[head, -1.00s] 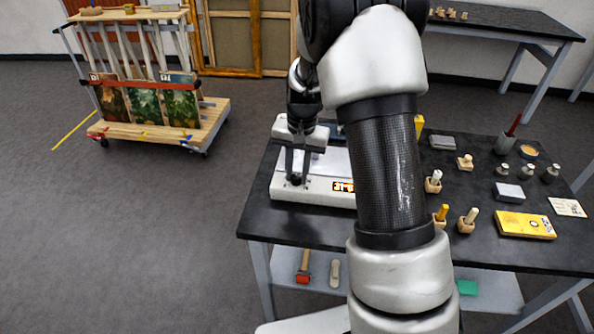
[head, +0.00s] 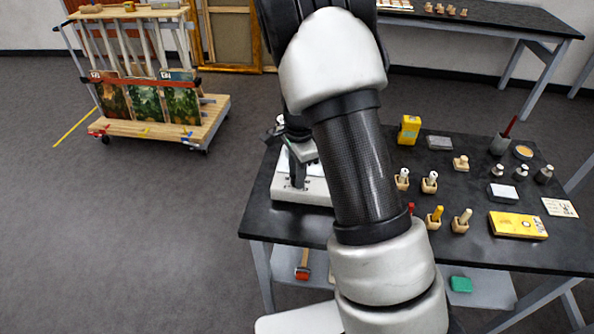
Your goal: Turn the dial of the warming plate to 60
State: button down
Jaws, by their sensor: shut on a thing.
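The warming plate (head: 312,191) is a white, flat box at the left end of the dark table. My arm hides its right part, and no display or scale can be read. My gripper (head: 298,184) points down at the plate's front left part. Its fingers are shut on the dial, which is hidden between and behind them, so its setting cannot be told.
The dark table (head: 375,252) carries a yellow box (head: 409,129), small wooden holders (head: 435,217), metal weights (head: 497,171) and a yellow packet (head: 518,225) to the right of my arm. A wooden cart (head: 150,143) stands back left. The floor at left is clear.

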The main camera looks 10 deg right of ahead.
jog(key=shift+w+r+m+p, duration=0.1)
jog(key=shift+m+p, duration=0.25)
jog(key=shift+m, duration=0.55)
jog(key=c, duration=1.8)
grip_release()
notch_tip(320, 180, up, 17)
jog(key=s+p, duration=0.1)
jog(key=shift+s+r, duration=0.15)
